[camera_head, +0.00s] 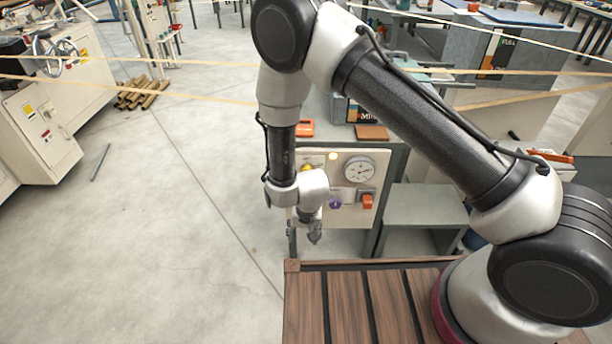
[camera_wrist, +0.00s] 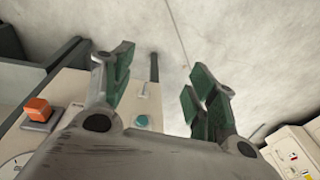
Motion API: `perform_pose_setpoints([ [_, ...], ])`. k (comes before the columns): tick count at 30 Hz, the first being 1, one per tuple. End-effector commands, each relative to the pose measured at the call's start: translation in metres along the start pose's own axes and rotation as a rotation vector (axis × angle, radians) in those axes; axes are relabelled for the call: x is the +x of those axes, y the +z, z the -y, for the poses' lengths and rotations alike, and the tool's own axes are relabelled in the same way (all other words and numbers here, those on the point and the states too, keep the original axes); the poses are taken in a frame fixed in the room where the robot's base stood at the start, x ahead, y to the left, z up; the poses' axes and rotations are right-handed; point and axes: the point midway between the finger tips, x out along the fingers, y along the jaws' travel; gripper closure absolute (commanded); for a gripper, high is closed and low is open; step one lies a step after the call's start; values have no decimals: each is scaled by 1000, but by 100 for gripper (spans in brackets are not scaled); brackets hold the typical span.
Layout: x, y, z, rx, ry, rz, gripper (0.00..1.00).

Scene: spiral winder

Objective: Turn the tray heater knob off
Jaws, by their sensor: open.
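A pale control panel (camera_head: 382,172) stands behind my gripper (camera_head: 314,236) in the head view. It carries a purple knob (camera_head: 335,202), an orange switch (camera_head: 367,201) and a round gauge (camera_head: 358,169). Labels are too small to read, so I cannot tell which control is the tray heater knob. My gripper hangs in front of the panel's lower left, and my arm hides part of the panel. In the wrist view, my gripper (camera_wrist: 160,78) is open with nothing between its green-padded fingers. The panel shows there with the orange switch (camera_wrist: 38,110) and a teal round control (camera_wrist: 142,121).
A slatted wooden top (camera_head: 347,300) lies in the near foreground. A low grey-green table (camera_head: 425,204) stands right of the panel. Pale cabinets (camera_head: 38,130) and stacked brown tubes (camera_head: 140,93) are at the left.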

Motion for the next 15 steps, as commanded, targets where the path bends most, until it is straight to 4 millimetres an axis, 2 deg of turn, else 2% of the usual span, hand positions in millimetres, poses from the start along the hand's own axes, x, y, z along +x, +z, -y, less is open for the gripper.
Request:
perform_pose_setpoints([
  [1,33,5,0,49,0,-65,42],
  [3,68,0,-1,140,-21,-189,42],
  [6,102,-17,-7,287,-84,-408,42],
  [7,106,-25,-9,333,-110,-477,42],
  [9,105,-48,-12,442,-188,-644,42],
  [11,91,-72,-11,533,-271,-785,42],
  [13,61,-100,-2,631,-391,-941,42],
  [15,30,-119,4,708,-502,-1072,42],
])
